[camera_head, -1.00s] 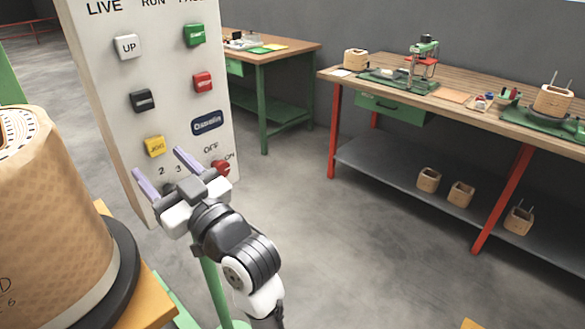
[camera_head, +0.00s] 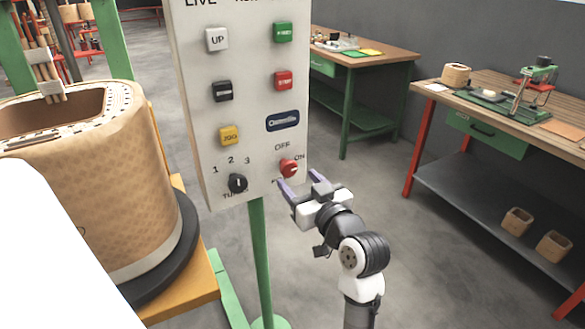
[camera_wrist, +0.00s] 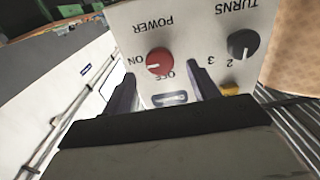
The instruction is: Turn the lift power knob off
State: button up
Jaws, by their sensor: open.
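The lift power knob (camera_head: 289,168) is a red round knob at the lower right of the white control panel (camera_head: 205,120), with OFF printed above it and ON to its right. In the wrist view the red knob (camera_wrist: 159,61) shows its white pointer line towards the ON label. My gripper (camera_head: 299,189) is open and empty, just below and in front of the red knob. In the wrist view its two dark fingers (camera_wrist: 160,88) stand apart, with the knob beyond and between them. I see no contact with the knob.
A black turns knob (camera_head: 237,183) sits to the left of the red knob. Several push buttons, such as a yellow JOG button (camera_head: 229,135), are above. A large wound coil (camera_head: 140,170) stands left of the panel. Open floor lies to the right, before a workbench (camera_head: 470,100).

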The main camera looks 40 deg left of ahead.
aim_at(290, 171)
jog(key=shift+p+x, duration=0.3)
jog(key=shift+x, duration=2.05)
jog(key=c, duration=1)
